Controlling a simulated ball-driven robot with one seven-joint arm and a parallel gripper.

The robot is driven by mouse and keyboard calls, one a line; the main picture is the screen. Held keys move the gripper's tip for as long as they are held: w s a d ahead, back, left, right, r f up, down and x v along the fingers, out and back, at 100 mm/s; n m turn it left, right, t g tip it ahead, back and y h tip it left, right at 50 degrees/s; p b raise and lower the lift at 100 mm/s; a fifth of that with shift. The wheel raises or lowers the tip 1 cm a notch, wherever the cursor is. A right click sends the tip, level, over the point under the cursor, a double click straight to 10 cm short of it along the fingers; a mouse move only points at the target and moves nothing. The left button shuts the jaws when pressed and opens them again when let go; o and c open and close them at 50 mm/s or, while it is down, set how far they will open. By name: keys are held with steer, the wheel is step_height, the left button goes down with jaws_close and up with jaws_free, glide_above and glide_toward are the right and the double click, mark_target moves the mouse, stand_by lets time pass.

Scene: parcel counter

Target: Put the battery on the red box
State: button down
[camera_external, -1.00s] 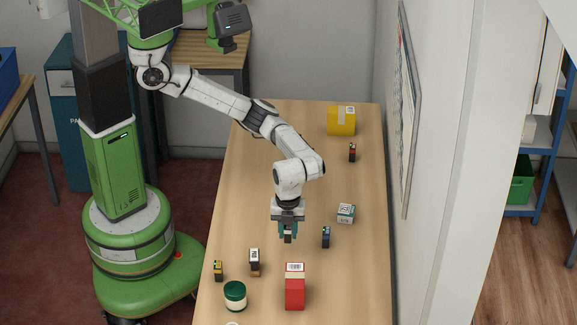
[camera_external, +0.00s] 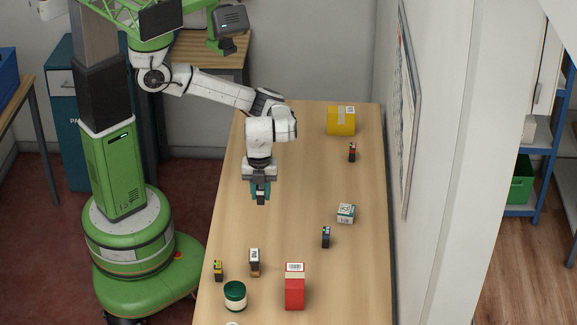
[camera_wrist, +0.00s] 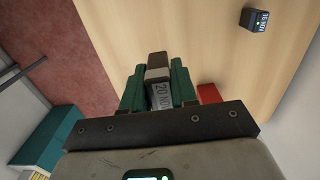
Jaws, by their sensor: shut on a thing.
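My gripper (camera_external: 261,192) is over the middle-left of the counter in the external view, fingers pointing down. In the wrist view its green fingers (camera_wrist: 158,88) are shut on a battery (camera_wrist: 160,95) with a brownish end and a pale printed label. The held battery's lower part shows dark and pale below the fingers in the external view (camera_external: 261,199). The red box (camera_external: 295,290), with a pale barcode label on top, stands at the near end of the counter, apart from the gripper. Its top is clear.
A black-white-brown block (camera_external: 254,262), a yellow-black block (camera_external: 218,270) and a green-lidded jar (camera_external: 235,296) stand left of the red box. A blue-black block (camera_external: 326,237) and a small white-green box (camera_external: 346,213) stand right. A yellow box (camera_external: 341,121) and a red-black block (camera_external: 352,152) are farther back.

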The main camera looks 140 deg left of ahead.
steer(key=w+d+r, duration=0.6)
steer(key=w, duration=0.2)
glide_above(296, 271)
steer(key=s, duration=0.1)
step_height(296, 271, down, 8)
steer(key=shift+f, duration=0.1)
steer(key=shift+w+f, duration=0.5)
steer(key=shift+f, duration=0.15)
steer(key=shift+f+p, duration=0.6)
steer(key=shift+f, duration=0.9)
steer(key=shift+f, duration=0.1)
steer(key=c, duration=0.9)
jaws_free()
